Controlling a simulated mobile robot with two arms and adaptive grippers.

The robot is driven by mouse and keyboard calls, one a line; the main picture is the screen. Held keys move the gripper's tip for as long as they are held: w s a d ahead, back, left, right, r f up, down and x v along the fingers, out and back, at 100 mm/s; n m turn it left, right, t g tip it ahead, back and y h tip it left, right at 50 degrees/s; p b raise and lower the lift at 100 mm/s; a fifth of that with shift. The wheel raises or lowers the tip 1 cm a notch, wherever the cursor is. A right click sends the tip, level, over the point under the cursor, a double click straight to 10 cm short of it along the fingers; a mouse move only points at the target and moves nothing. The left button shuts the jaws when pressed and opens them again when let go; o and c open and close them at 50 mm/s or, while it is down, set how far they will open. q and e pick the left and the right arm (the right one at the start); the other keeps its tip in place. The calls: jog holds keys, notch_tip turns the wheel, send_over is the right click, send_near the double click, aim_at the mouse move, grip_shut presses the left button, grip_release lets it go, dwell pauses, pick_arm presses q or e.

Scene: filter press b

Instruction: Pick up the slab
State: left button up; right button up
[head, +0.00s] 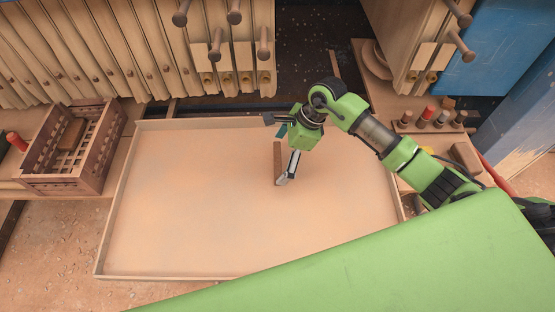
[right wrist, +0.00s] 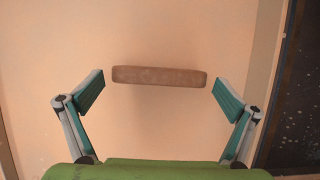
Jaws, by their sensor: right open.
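The slab (head: 277,160) is a small brown bar lying in the wide shallow tray (head: 170,225). In the right wrist view the slab (right wrist: 159,76) lies crosswise, ahead of the fingertips and between their lines. My right gripper (head: 282,152) is above the tray at the slab, which it partly hides in the head view. In the right wrist view its fingers (right wrist: 160,92) are spread wide, with a gap between each finger and the slab's ends. It holds nothing. My left gripper is not in view.
A slatted brown crate (head: 100,150) with a brown block inside stands left of the tray. Filter plates with round handles (head: 120,50) line the back. Small bottles (head: 428,115) stand on a ledge at right. The tray is otherwise bare, with low raised rims.

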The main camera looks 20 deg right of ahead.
jog(key=shift+x, duration=1.4)
jog(key=c, duration=1.2)
jog(key=shift+o, duration=0.2)
jog(key=shift+r, duration=0.1)
